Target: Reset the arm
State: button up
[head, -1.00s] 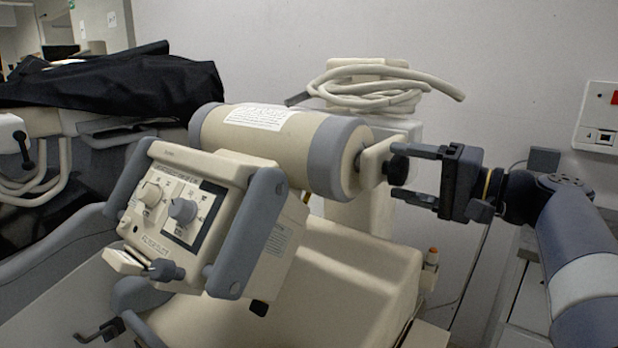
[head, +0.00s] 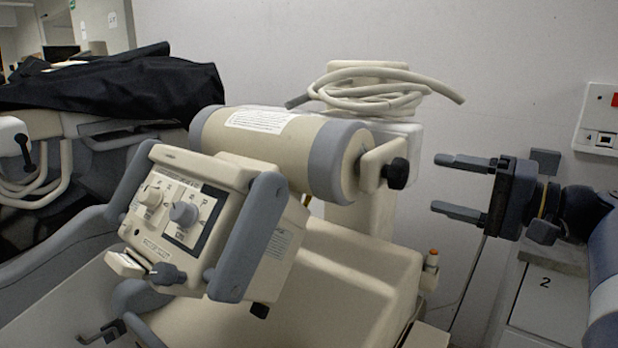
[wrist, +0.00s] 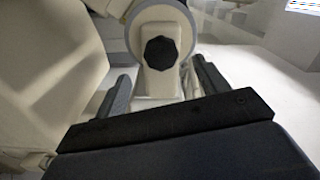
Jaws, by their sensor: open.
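My gripper (head: 458,185) is open and empty at the right in the head view, its two fingers pointing left. It is apart from the black knob (head: 397,173) on the end bracket of the beige and grey cylinder (head: 275,150). In the wrist view, the knob (wrist: 161,53) shows ahead, between and beyond the two fingers of my gripper (wrist: 160,85). My arm comes in from the right edge of the head view.
A beige machine with a control box (head: 190,220) stands left of my gripper. A coiled cable (head: 375,92) lies on top behind. A black cover (head: 120,85) drapes a cart at far left. A white cabinet (head: 545,305) marked 2 is below my arm.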

aim_at(406, 173)
jog(key=v, duration=0.4)
jog(key=x, duration=1.1)
jog(key=shift+r, duration=0.25)
jog(key=m+p, duration=0.3)
jog(key=p, duration=0.1)
jog(key=shift+r+m+p, duration=0.1)
jog(key=shift+m+p, duration=0.2)
jog(key=shift+m, duration=0.1)
jog(key=m+p, duration=0.5)
jog(key=p, duration=0.2)
jog(key=m+p, duration=0.5)
jog(key=p, duration=0.1)
jog(key=shift+d+r+m+p, duration=0.1)
jog(key=shift+m+p, duration=0.25)
jog(key=shift+m, duration=0.05)
jog(key=m+p, duration=0.3)
jog(key=shift+w+f+m+p, duration=0.1)
jog(key=shift+f+m+p, duration=0.1)
jog(key=shift+m+p, duration=0.1)
